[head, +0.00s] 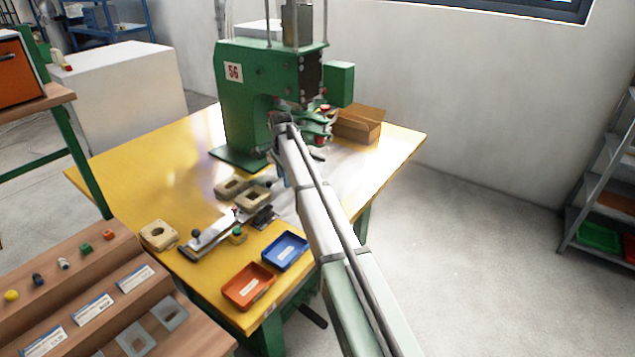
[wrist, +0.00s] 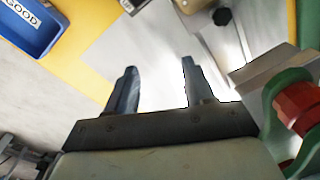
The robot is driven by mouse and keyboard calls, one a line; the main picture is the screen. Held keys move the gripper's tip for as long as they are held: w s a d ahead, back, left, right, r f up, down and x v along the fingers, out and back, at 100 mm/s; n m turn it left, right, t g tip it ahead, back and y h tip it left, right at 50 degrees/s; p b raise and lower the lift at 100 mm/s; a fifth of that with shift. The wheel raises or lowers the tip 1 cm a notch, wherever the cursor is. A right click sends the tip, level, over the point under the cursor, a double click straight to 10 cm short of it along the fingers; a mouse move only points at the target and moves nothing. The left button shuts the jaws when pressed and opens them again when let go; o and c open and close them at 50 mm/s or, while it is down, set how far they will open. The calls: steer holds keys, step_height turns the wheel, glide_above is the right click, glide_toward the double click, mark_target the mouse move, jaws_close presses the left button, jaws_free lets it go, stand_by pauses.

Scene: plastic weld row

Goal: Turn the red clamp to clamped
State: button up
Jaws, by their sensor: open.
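My gripper (wrist: 158,72) is open in the wrist view, its two dark fingers apart with nothing between them. In the head view my arm reaches to the front of the green machine (head: 245,90), and its end partly hides the machine's working area. A red part (wrist: 298,105) with green pieces around it is close to my gripper at the right edge of the wrist view. Small red parts also show on the machine (head: 321,139) in the head view. A small red spot (head: 235,211) shows on the metal fixture (head: 212,238). I cannot tell which is the red clamp or its position.
The yellow table (head: 140,165) carries tan blocks (head: 252,197), a blue tray (head: 284,250), an orange tray (head: 248,287) and a cardboard box (head: 359,125). A black knob (wrist: 222,16) lies beyond my fingers. A stepped wooden rack (head: 90,280) stands front left.

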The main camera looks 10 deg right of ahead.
steer(key=d+f+m, duration=0.1)
steer(key=d+f, duration=0.3)
steer(key=d, duration=0.7)
steer(key=shift+d+m+t, duration=0.3)
steer(key=shift+m, duration=0.1)
steer(key=shift+w+d, duration=0.1)
